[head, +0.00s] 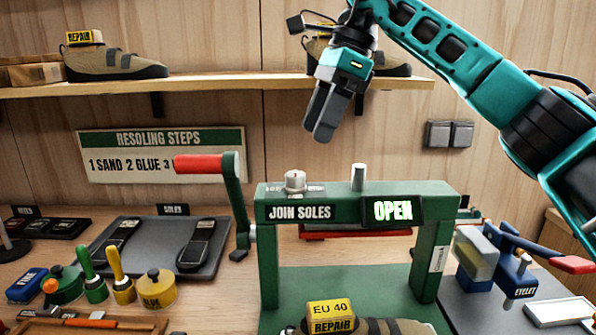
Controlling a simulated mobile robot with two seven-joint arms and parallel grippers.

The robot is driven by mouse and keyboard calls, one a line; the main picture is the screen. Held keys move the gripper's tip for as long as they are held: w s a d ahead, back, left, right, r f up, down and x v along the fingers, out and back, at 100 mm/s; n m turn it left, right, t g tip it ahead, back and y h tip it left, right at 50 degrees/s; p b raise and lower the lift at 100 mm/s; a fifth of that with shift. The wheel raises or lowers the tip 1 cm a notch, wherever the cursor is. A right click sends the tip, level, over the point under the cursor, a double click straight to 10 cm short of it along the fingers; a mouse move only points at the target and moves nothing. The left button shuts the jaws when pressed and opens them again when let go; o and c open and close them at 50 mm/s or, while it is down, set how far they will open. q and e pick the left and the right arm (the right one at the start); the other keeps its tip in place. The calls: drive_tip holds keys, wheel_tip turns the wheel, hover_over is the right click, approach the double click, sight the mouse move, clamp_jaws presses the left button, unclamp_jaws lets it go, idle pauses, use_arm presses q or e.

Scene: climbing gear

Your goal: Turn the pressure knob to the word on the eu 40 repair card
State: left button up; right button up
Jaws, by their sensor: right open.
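A green press (352,204) marked JOIN SOLES stands on the bench. A lit display (392,210) on its crossbeam reads OPEN. A silver knob (295,182) sits on top of the beam at left; its marks are too small to read. A yellow card (330,318) reading EU 40 REPAIR is on a tan shoe (388,327) at the bottom edge, in front of the press; no other word on it is readable. My right gripper (322,128) is open and empty, above the press and slightly right of the knob, pointing down. My left gripper is out of view.
A silver post (358,177) rises from the beam right of the knob. A red-handled crank (236,200) stands at the press's left. A shelf (220,87) with shoes runs behind. An eyelet tool (510,262) is at right; brushes and a glue pot (155,290) are at left.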

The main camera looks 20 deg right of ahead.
sight(297, 173)
drive_tip(key=x, duration=0.9)
drive_tip(key=shift+w+b, duration=0.1)
drive_tip(key=shift+b, duration=0.3)
drive_tip(key=shift+r, duration=0.1)
drive_tip(key=c, duration=1)
